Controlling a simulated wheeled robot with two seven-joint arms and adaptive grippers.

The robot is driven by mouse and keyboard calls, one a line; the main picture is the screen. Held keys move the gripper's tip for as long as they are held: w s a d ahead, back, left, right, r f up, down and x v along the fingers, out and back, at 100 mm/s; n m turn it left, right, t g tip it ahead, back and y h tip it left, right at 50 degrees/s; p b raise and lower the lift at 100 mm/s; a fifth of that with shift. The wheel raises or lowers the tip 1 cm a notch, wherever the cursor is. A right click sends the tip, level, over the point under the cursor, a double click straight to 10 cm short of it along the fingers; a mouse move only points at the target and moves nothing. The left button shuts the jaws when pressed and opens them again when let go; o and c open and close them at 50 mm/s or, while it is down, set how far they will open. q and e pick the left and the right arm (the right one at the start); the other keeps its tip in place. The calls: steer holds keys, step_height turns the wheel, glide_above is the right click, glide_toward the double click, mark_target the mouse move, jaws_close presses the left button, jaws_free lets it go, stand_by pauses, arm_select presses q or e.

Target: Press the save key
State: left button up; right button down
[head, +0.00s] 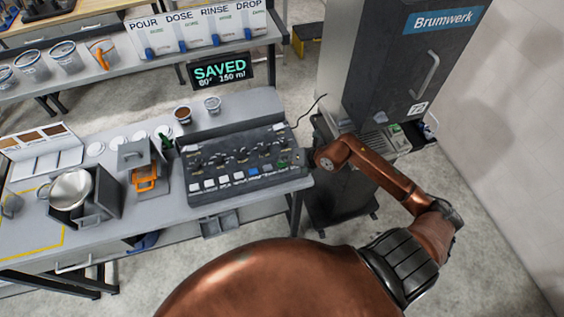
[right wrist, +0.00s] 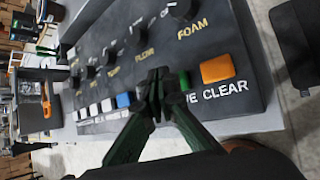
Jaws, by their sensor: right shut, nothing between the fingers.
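The dark control panel (head: 243,183) stands on the grey table, with a row of white, blue, green and orange keys along its near edge. In the right wrist view the save key (right wrist: 184,80) is green, beside the orange clear key (right wrist: 217,69); its label is partly covered, leaving "VE". My right gripper (right wrist: 156,88) is shut and empty, its fingertips close to the left of the green key in that view. I cannot tell whether they touch it. The display (head: 221,71) reads "SAVED", "80°" and "150 ml". My left gripper is not in view.
Knobs (right wrist: 139,36) stand along the panel behind the keys.

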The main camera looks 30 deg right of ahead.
mark_target(284, 164)
steer(key=shift+r, duration=0.2)
step_height(284, 164, up, 5)
steer(key=p, duration=0.4)
stand_by(0.3)
steer(key=shift+f, duration=0.1)
